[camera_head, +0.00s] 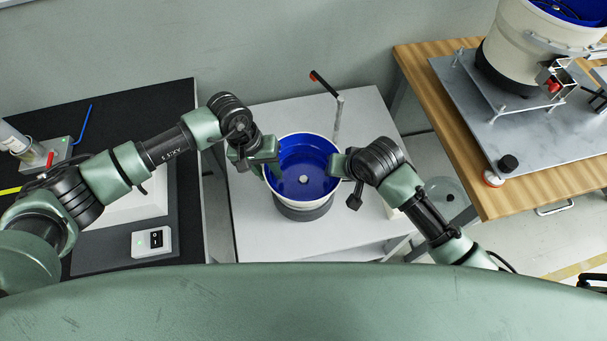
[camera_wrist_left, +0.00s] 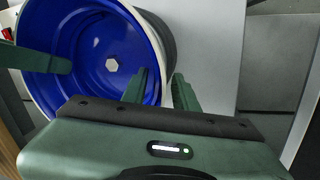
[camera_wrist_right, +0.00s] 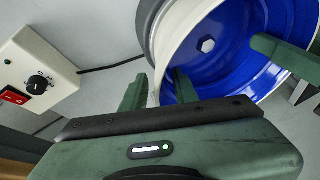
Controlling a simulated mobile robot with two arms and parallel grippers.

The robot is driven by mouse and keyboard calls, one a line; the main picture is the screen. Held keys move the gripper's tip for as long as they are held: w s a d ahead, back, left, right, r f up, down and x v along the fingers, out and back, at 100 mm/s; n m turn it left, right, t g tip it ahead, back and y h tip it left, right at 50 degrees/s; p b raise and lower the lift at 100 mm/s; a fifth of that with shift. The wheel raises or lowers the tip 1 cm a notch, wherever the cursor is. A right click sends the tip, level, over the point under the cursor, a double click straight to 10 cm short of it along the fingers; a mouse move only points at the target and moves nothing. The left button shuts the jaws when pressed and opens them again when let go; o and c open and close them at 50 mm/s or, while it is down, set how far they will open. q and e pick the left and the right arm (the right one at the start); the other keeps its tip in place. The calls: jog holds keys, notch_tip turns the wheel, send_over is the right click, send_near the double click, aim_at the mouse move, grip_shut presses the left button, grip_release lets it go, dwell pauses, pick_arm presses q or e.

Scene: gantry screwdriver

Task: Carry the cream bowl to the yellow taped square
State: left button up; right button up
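The cream bowl (camera_head: 303,165), deep blue inside with a small pale disc at its centre, stands upright above a dark grey base on the white table. My left gripper (camera_head: 268,160) is at its left rim and my right gripper (camera_head: 345,164) at its right rim. In the left wrist view, the fingers (camera_wrist_left: 160,90) straddle the bowl wall, closed in on it. In the right wrist view, the fingers (camera_wrist_right: 160,88) straddle the opposite rim likewise. Whether the base touches the table is hard to tell.
The white table (camera_head: 245,225) carries a post with a red-tipped handle (camera_head: 325,85). The black table (camera_head: 150,100) at left holds a switch box (camera_head: 152,242). A wooden bench (camera_head: 440,90) at right carries another cream feeder bowl (camera_head: 510,50) on a metal plate.

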pick_arm(q)
jog(key=shift+d+f, duration=0.1)
jog(key=shift+f, duration=0.35)
pick_arm(e)
jog(key=shift+w+a+f, duration=0.1)
jog(key=shift+w+f, duration=0.1)
jog(key=shift+f, duration=0.25)
pick_arm(q)
grip_shut()
pick_arm(e)
grip_shut()
dwell(0.5)
pick_arm(q)
jog(key=shift+w+r, duration=0.1)
jog(key=shift+r, duration=0.05)
pick_arm(e)
jog(key=shift+r, duration=0.1)
